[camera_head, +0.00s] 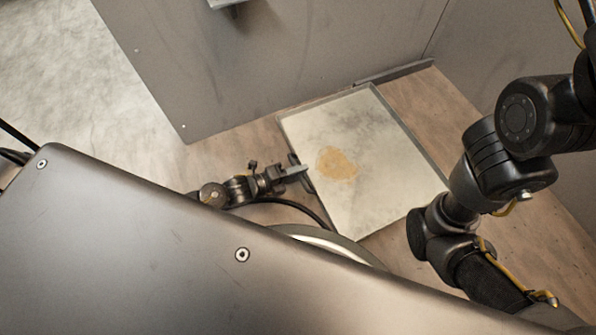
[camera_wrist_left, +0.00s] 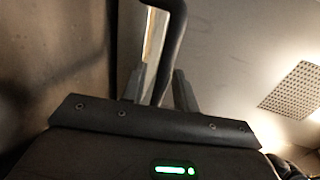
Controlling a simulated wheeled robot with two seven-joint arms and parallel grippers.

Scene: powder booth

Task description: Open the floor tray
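The floor tray (camera_head: 385,125) is a shallow, pale rectangular pan with a thin grey rim, lying on the brown floor against the booth wall. A tan powder patch (camera_head: 336,164) lies on it. My left gripper (camera_head: 300,171) is at the tray's left edge. In the left wrist view, a dark curved bar (camera_wrist_left: 174,45) passes between the two fingers of my left gripper (camera_wrist_left: 160,80). The fingers stand apart on either side of it, and a gap shows on the left side. Contact is not clear. My right arm crosses the right side, and its gripper is not seen.
Grey booth walls (camera_head: 270,60) stand behind the tray. A low grey strip (camera_head: 395,73) runs along the wall base at the tray's far corner. Bare brown floor (camera_head: 440,105) shows right of the tray. A perforated plate (camera_wrist_left: 291,90) shows in the left wrist view.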

